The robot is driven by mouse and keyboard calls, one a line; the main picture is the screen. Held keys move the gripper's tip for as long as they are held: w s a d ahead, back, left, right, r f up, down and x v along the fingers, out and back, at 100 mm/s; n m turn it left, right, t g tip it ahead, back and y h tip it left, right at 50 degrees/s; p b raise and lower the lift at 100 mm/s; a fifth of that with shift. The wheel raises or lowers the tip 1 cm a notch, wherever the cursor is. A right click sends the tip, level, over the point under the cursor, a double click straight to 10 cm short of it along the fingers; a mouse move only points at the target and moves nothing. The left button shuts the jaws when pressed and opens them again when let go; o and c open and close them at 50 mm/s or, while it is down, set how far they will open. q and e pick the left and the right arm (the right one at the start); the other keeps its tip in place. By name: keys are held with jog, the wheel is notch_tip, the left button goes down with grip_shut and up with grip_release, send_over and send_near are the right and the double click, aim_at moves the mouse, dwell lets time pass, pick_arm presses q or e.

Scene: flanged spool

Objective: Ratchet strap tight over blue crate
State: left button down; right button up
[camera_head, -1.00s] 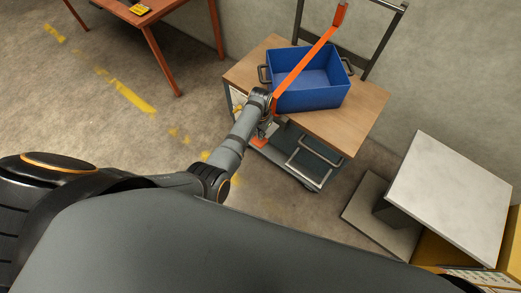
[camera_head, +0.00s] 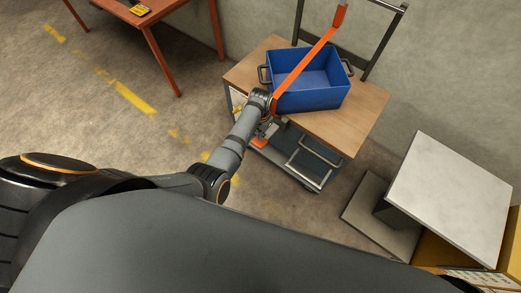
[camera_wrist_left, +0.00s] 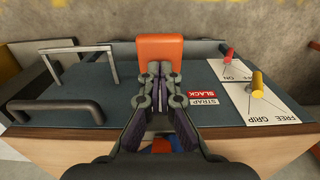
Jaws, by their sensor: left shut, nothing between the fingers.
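The blue crate (camera_head: 318,99) sits upright on the cart's wooden top. An orange strap (camera_head: 305,67) runs across the crate's left part, from the upright rail at the back down to the front edge. My left gripper (camera_head: 266,129) is low at the cart's front side, below the strap's near end. In the left wrist view my left gripper (camera_wrist_left: 160,74) is shut and empty, with its fingertips close to an orange handle-like piece (camera_wrist_left: 160,49). Whether they touch it, I cannot tell. A red and white label (camera_wrist_left: 199,94) reads "STRAP SLACK". My right gripper is not in view.
The cart's wooden top (camera_head: 350,122) has bare room right of the crate. In the wrist view, a red knob (camera_wrist_left: 228,54) and a yellow knob (camera_wrist_left: 257,82) stand at the right, and grey bar handles (camera_wrist_left: 70,107) at the left. A pale-topped stand (camera_head: 455,195) is right of the cart.

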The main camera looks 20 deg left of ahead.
aim_at(260, 143)
pick_arm(q)
notch_tip(260, 143, down, 8)
jog(key=b, duration=0.5)
notch_tip(260, 143, up, 8)
jog(key=p, duration=0.8)
jog(key=shift+r+p, duration=0.2)
jog(key=shift+p, duration=0.1)
jog(key=shift+f, duration=0.2)
jog(key=shift+f+b, duration=0.1)
jog(key=shift+b, duration=0.25)
notch_tip(260, 143, down, 7)
jog(key=b, duration=0.5)
jog(key=shift+s+f, duration=0.1)
notch_tip(260, 143, up, 8)
jog(key=p, duration=0.7)
jog(key=shift+p, duration=0.35)
jog(key=shift+f, duration=0.3)
